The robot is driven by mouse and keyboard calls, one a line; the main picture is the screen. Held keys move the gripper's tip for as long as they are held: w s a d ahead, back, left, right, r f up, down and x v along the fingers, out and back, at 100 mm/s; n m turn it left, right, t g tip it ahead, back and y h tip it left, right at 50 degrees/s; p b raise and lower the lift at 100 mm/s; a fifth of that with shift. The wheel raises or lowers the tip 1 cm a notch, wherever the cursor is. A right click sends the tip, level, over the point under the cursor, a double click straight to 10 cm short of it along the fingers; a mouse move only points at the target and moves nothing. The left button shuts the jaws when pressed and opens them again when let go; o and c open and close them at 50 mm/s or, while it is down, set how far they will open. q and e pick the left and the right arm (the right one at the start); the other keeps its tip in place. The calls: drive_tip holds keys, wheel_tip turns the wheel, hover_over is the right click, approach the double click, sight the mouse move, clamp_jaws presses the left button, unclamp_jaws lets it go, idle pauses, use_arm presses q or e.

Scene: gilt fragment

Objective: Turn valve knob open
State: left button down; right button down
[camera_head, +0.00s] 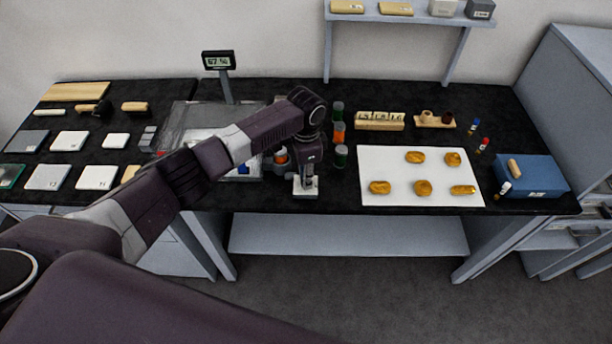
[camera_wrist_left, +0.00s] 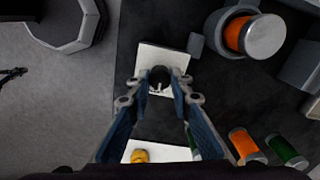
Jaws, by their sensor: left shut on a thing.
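The valve knob (camera_wrist_left: 158,77) is a small dark round knob on a white square base, seen in the left wrist view between my left fingertips. Its white base (camera_head: 305,188) stands near the front edge of the black bench in the head view. My left gripper (camera_head: 308,178) points down over this base; in the left wrist view the gripper (camera_wrist_left: 160,92) has its two fingers closed in on either side of the knob. A light mark shows on the knob. The head view hides most of the knob behind the gripper. My right gripper is not in view.
Orange and green jars (camera_head: 339,132) stand just right of my left arm. A white board (camera_head: 410,195) with several golden pieces lies further right. A blue box (camera_head: 531,177) is at the right end. A display (camera_head: 218,61) on a post stands behind.

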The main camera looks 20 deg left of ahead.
use_arm(q)
drive_tip(key=shift+m, duration=0.6)
drive_tip(key=c, duration=1.7)
unclamp_jaws()
drive_tip(key=shift+c, duration=0.2)
wheel_tip(320, 180, up, 12)
